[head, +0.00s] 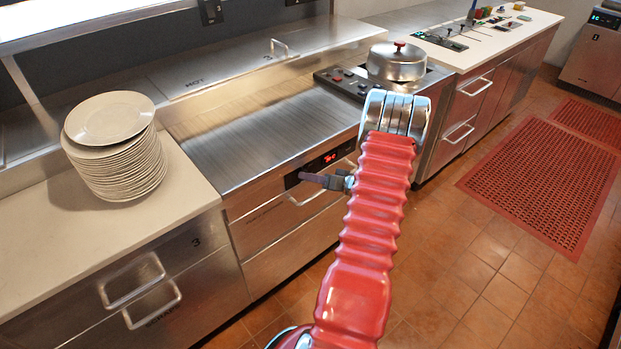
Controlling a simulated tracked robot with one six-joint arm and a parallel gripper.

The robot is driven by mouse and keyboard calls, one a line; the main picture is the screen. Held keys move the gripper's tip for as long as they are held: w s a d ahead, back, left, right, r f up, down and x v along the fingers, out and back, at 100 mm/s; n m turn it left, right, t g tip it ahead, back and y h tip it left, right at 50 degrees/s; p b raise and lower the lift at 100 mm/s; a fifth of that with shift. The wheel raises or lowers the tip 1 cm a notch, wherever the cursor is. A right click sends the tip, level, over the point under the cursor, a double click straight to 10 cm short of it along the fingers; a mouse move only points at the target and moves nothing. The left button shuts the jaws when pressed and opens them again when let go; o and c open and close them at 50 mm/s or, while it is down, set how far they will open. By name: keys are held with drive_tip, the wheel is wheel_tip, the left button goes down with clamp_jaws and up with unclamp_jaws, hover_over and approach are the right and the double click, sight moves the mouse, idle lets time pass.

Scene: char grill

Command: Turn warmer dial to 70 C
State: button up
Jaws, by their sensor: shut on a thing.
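The warmer drawer unit (290,215) is a steel front below the counter, with a dark control panel (346,149) along its top. A small red display (330,157) is lit on the panel; its characters look like "70" but are too small to read surely. My gripper (308,177) reaches left from my red arm, with its dark fingers at the left end of the panel. It is shut on the warmer dial, which the fingers hide. The dial's pointer and marks cannot be seen.
A bar handle (308,198) sits just below the panel, close to my gripper. A stack of plates (112,150) stands on the left counter. Red mats (545,180) lie on the open floor at right.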

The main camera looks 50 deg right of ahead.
drive_tip(key=m+y, duration=0.1)
drive_tip(key=m, duration=0.1)
drive_tip(key=f+m+t+y, duration=0.1)
drive_tip(key=m, duration=0.1)
drive_tip(key=shift+s+d+t, duration=0.1)
drive_tip(key=shift+d+t, duration=0.05)
drive_tip(key=shift+t, duration=0.15)
drive_tip(key=m+t, duration=0.1)
drive_tip(key=m, duration=0.3)
drive_tip(key=shift+d+f+m+t+y, duration=0.1)
drive_tip(key=shift+f+m+t+y, duration=0.05)
drive_tip(key=shift+m+t+y, duration=0.2)
drive_tip(key=o, duration=1)
drive_tip(key=shift+o, duration=0.2)
drive_tip(key=s+d, duration=0.2)
drive_tip(key=s, duration=1.1)
drive_tip(key=shift+s+d, duration=0.15)
drive_tip(key=shift+s, duration=0.1)
